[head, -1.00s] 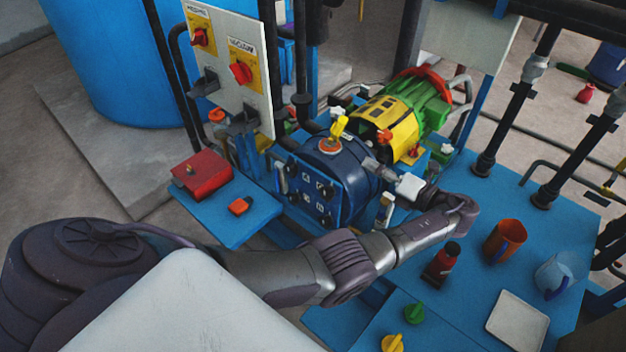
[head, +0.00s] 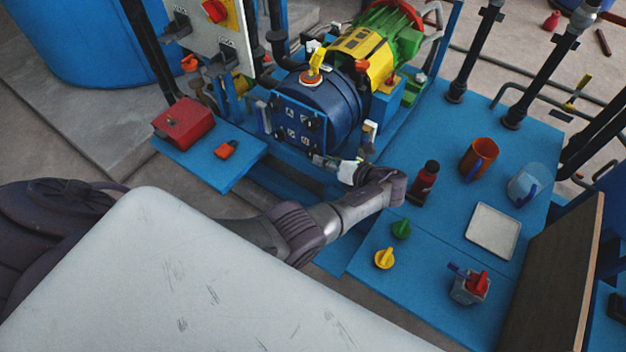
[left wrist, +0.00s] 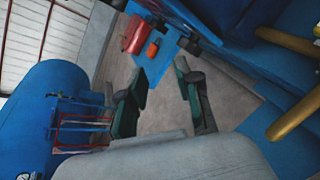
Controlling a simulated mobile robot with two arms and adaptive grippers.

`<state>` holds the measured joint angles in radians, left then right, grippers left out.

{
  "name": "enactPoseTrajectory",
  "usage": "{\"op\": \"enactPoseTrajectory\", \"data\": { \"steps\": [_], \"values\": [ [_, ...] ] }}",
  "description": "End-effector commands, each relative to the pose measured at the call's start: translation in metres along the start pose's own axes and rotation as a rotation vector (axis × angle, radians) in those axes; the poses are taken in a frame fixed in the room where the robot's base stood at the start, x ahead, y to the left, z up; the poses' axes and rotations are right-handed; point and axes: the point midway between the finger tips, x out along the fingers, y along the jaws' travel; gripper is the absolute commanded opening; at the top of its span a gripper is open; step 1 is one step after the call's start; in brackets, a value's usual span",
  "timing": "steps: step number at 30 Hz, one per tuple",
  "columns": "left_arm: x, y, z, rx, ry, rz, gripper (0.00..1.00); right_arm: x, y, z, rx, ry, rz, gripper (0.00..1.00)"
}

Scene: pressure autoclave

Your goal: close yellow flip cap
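The yellow flip cap (head: 316,60) stands raised over an orange-and-white ring (head: 312,78) on top of the dark blue vessel (head: 330,105). My left gripper (head: 322,160) is low in front of the vessel, below and apart from the cap. In the left wrist view its two dark fingers (left wrist: 162,72) are spread with nothing between them, and the cap cannot be made out there. My right gripper is not in view.
A red box (head: 183,124) and an orange block (head: 227,149) are on the blue shelf at left. On the blue table at right are a dark red bottle (head: 424,184), an orange mug (head: 478,159), a white tray (head: 493,231) and a yellow knob (head: 384,258).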

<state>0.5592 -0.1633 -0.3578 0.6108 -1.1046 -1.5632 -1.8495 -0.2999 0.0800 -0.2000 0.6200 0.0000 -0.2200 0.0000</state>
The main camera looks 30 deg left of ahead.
Motion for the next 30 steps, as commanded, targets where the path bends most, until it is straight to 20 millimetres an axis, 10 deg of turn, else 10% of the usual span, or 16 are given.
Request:
{"op": "enactPoseTrajectory", "data": {
  "steps": [15,30],
  "values": [
    [0.024,-0.018,-0.091,-0.160,0.162,-0.128,0.33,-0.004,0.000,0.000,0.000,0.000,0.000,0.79],
    [0.028,-0.020,-0.111,-0.204,0.204,-0.150,0.33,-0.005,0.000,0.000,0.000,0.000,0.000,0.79]
  ]
}}
